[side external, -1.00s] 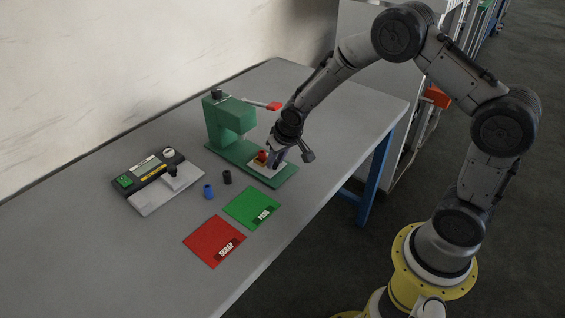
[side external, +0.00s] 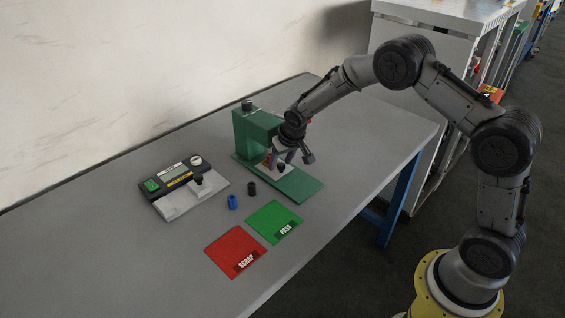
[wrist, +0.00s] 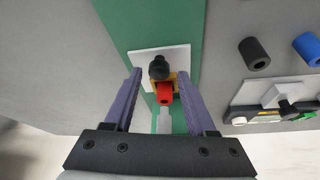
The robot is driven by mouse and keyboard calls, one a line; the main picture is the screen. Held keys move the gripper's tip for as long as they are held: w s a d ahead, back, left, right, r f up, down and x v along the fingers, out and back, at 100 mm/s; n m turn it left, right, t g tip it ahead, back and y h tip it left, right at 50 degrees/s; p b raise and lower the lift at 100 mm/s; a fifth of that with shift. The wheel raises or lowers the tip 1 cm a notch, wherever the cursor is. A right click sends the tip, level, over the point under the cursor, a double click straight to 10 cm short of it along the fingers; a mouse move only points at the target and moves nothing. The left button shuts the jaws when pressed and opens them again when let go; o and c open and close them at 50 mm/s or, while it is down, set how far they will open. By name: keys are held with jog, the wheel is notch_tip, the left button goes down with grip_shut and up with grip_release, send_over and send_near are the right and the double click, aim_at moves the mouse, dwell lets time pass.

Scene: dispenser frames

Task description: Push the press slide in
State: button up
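The green press (side external: 256,128) stands on the bench with its long green base running toward the front right. The pale press slide (side external: 267,161) sits at the press head, partly hidden by my gripper (side external: 285,157). In the wrist view the slide (wrist: 143,62) is a white plate with a black knob (wrist: 159,68). A red cylinder (wrist: 165,93) sits by the knob in a yellowish nest. My gripper (wrist: 160,74) is open, its two purple-grey fingers either side of the knob and cylinder, with gaps visible. Contact with the slide cannot be told.
A blue cylinder (side external: 232,202) and a black cylinder (side external: 252,188) stand left of the press base. A gauge unit (side external: 180,188) lies farther left. Green PASS (side external: 274,222) and red SCRAP (side external: 236,251) mats lie in front. The front of the press base is clear.

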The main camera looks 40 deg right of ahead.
jog(key=shift+s, duration=0.15)
jog(key=v, duration=1.3)
jog(key=shift+r, duration=0.35)
jog(key=shift+s, duration=0.1)
notch_tip(320, 180, up, 9)
jog(key=s+t, duration=0.1)
jog(key=t, duration=0.1)
jog(key=s+a+r+t, duration=0.1)
jog(key=s+r, duration=0.8)
jog(key=s, duration=0.3)
jog(key=s+a+f+n+g, duration=0.1)
jog(key=s+f, duration=0.2)
jog(key=s, duration=0.6)
jog(key=s+a+f+n+y, duration=0.1)
jog(key=s+f, duration=0.3)
jog(key=s, duration=0.6)
jog(key=shift+s+n+g, duration=0.25)
jog(key=shift+n+g, duration=0.15)
jog(key=shift+n, duration=0.1)
